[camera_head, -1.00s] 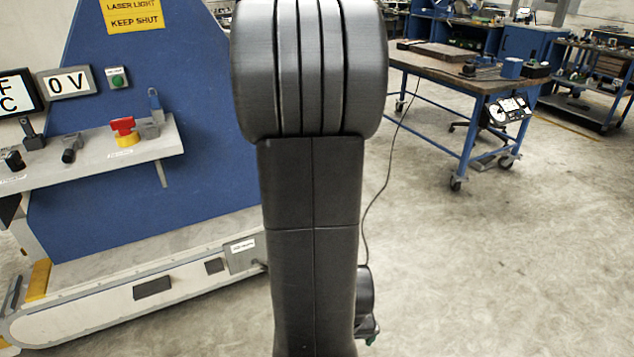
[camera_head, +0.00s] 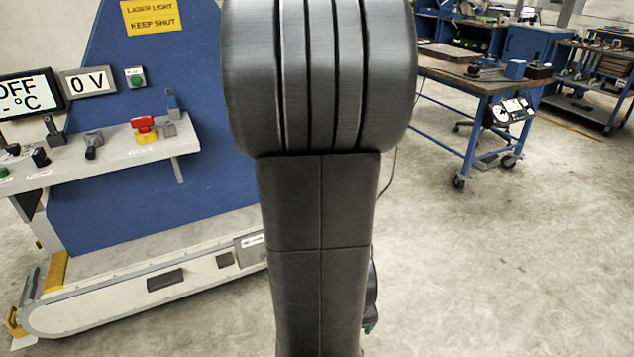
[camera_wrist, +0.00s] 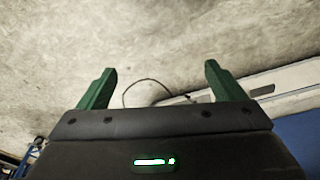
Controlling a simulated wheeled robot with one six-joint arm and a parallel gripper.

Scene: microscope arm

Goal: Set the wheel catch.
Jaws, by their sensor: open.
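My gripper (camera_wrist: 160,70) shows in the wrist view with its two green fingers wide apart and nothing between them. It points toward bare floor, and the white base of the machine lies behind the right finger. In the head view a small yellow part (camera_head: 14,323) sits low at the left end of the machine's white base (camera_head: 110,307); it may be the wheel catch, but I cannot tell for sure.
A blue machine panel (camera_head: 150,90) stands at left, with a shelf (camera_head: 110,165) holding knobs and a red-and-yellow button (camera_head: 145,130). A blue-framed workbench (camera_head: 470,78) on casters stands at the back right. The floor (camera_head: 500,270) at right is clear.

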